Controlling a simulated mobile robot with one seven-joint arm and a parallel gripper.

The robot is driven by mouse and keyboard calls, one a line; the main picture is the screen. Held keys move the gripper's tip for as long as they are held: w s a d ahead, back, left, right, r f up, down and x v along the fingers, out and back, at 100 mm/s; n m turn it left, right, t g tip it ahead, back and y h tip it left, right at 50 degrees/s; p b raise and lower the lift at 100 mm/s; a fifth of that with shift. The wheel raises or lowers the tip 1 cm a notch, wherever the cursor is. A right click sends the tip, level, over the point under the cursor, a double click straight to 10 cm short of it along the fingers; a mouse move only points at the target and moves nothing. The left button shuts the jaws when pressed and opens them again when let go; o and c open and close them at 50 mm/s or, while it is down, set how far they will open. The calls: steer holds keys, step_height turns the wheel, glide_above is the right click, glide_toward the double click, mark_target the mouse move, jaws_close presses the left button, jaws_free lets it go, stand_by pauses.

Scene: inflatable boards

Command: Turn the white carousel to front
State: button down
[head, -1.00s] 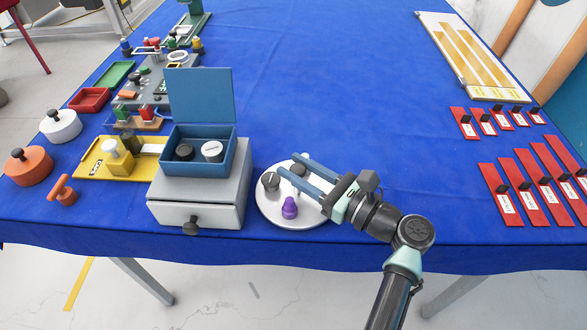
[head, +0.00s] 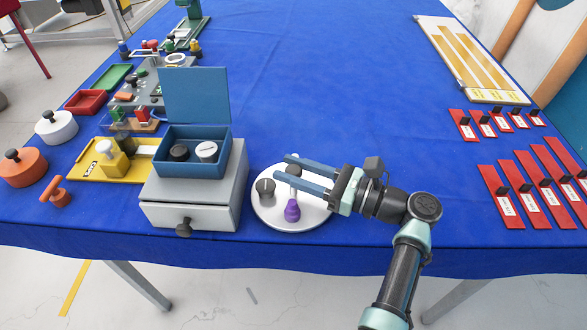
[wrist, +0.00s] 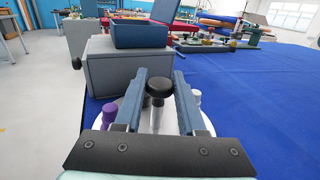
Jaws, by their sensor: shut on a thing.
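The white carousel (head: 259,212) is a round disc right of the grey box on the blue table. It bears a dark grey knob (head: 265,188) at its left and a purple peg (head: 292,210) at its front. My gripper (head: 281,167) reaches in from the right, low over the disc. The purple peg (wrist: 108,114) is outside the left finger and a white peg (wrist: 195,97) outside the right one. The fingers partly hide the disc.
The grey drawer box (head: 190,216) with an open blue box (head: 195,170) on top stands close left of the carousel. A yellow tray (head: 90,170) lies farther left. Red strips (head: 500,195) lie at the right. The table's middle is clear.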

steer(key=c, duration=0.5)
jaws_free()
steer(key=b+v, duration=0.1)
steer(key=v, duration=1.2)
